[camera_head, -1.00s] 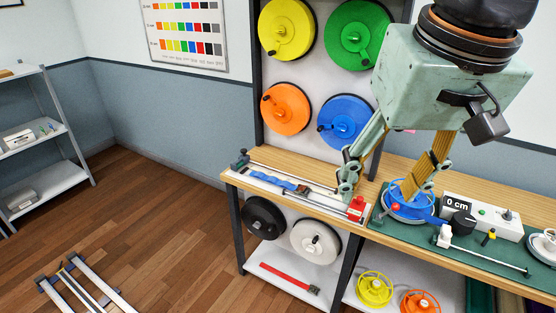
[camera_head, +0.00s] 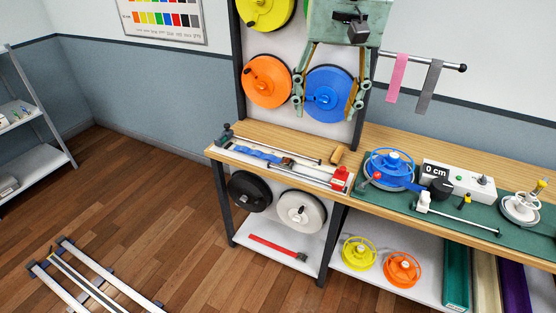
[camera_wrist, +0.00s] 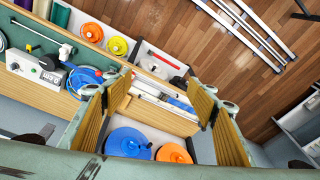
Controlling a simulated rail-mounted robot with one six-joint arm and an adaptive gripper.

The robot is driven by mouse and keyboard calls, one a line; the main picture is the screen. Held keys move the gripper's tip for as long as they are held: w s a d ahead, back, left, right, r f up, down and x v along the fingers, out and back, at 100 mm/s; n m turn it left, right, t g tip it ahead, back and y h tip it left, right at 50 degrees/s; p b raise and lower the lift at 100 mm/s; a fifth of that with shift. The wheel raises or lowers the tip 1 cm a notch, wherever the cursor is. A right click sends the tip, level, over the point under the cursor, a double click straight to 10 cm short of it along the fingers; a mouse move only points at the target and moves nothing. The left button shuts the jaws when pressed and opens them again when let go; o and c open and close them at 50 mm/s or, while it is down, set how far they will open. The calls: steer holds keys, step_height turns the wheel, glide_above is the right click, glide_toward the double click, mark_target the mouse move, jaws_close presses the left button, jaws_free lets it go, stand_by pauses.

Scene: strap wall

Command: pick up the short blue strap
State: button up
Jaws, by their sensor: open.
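A short blue strap (camera_head: 258,154) lies along the pale metal rail fixture (camera_head: 312,173) on the left part of the wooden bench. The strap also shows in the wrist view (camera_wrist: 181,104), between my fingers in the picture but farther off. My gripper (camera_head: 327,108) is open and empty. It hangs above the bench, up and right of the strap in the head view, and overlaps the large blue reel (camera_head: 329,92). Its padded fingers are wide apart in the wrist view (camera_wrist: 158,100).
A red block (camera_head: 340,177) and a wooden piece (camera_head: 337,155) sit at the fixture's right end. A blue spool (camera_head: 388,168) and a "0 cm" counter (camera_head: 436,172) stand on a green mat. A red strap (camera_head: 277,246) lies on the lower shelf. Pink and grey strips hang behind.

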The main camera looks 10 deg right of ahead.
steer(key=w+f+m+p, duration=0.1)
steer(key=w+f, duration=0.2)
steer(key=w, duration=0.8)
steer(key=m+g+p, duration=0.2)
steer(key=m+p, duration=0.2)
glide_above(287, 159)
step_height(287, 159, down, 27)
steer(key=shift+s+a+r+b, duration=0.1)
steer(key=shift+s+r+b, duration=0.1)
steer(key=shift+b, duration=0.1)
steer(key=shift+f, duration=0.2)
steer(key=shift+f, duration=4.15)
steer(key=shift+f, duration=0.15)
steer(key=shift+w+f, duration=0.1)
steer(key=shift+f, duration=2.35)
